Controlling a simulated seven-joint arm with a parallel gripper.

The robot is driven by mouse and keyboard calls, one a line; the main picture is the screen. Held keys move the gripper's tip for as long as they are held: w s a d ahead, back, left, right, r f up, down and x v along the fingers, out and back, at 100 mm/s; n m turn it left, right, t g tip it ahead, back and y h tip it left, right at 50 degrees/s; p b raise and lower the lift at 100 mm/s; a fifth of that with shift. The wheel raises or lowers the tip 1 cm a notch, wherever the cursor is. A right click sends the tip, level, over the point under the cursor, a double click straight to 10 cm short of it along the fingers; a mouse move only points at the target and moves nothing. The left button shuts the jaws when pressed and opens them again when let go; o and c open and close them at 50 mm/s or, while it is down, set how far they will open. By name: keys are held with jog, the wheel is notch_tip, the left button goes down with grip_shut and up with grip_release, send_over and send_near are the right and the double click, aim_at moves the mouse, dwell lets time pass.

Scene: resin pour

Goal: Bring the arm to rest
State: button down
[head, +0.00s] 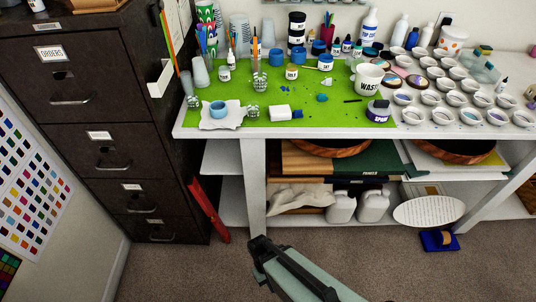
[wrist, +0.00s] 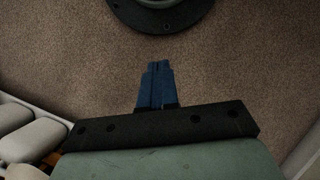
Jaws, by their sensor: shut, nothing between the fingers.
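My gripper shows in the wrist view (wrist: 157,70) with its two blue fingers closed together and nothing between them. It hangs over the brown carpet (wrist: 90,70). In the head view my arm reaches in from the bottom, low in front of the white workbench (head: 256,180) and well below its top. The fingertips are hard to make out there. My gripper is apart from everything on the bench.
A green mat (head: 250,110) on the bench holds cups, jars, bottles and a waste cup (head: 368,80). Several small white dishes stand at right. A dark filing cabinet (head: 100,110) stands at left. A red object (head: 208,210) leans beside it. The carpet ahead is mostly clear.

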jog(key=s+d+f+m+g+y, duration=0.1)
jog(key=s+d+m, duration=0.2)
jog(key=d, duration=0.5)
jog(key=s+d+f+m+g+y, duration=0.1)
jog(key=s+d+m, duration=0.2)
jog(key=d, duration=0.4)
jog(key=shift+d+f+g+y, duration=0.3)
jog(key=shift+d+f, duration=0.05)
